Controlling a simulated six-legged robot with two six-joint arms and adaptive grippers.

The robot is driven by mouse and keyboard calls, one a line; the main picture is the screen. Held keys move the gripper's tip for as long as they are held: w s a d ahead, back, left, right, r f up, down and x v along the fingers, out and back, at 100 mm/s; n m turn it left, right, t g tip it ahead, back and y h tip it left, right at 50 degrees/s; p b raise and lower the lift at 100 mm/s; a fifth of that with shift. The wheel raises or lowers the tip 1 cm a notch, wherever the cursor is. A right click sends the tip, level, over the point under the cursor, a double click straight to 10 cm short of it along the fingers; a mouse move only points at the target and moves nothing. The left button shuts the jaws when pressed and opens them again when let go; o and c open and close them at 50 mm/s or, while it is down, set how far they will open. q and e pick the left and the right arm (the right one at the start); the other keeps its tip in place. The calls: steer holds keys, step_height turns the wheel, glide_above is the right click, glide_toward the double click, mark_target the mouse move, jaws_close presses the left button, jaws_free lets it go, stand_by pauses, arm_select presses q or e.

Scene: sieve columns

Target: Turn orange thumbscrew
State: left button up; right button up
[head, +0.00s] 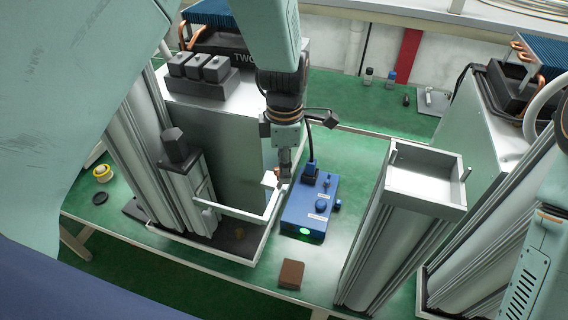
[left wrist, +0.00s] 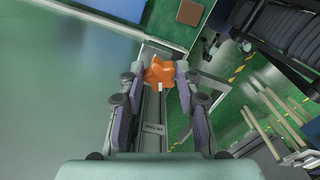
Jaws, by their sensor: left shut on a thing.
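The orange thumbscrew (left wrist: 160,73) shows in the left wrist view, with rounded lobes, between the fingertips of my left gripper (left wrist: 158,84). The gripper is shut on it, one finger on each side. In the head view my left gripper (head: 281,178) points down at the end of the light frame arm (head: 238,213) of the left sieve column (head: 150,150). There the fingers hide most of the thumbscrew. My right arm is at the right edge, and its gripper is out of view.
A blue control box (head: 311,207) with a green lit button stands close right of my left gripper. A brown block (head: 291,273) lies near the front edge. A second column with an open tray (head: 425,183) stands to the right. Green table (head: 345,160) shows between.

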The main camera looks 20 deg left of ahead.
arm_select(q)
steer(key=shift+w+r+n, duration=0.25)
steer(key=shift+w+n, duration=0.05)
steer(key=shift+n, duration=0.3)
steer(key=o, duration=1.2)
steer(key=shift+s+f, duration=0.15)
steer(key=shift+s, duration=0.05)
steer(key=shift+c, duration=0.2)
step_height(320, 180, up, 8)
steer(key=shift+f, duration=0.2)
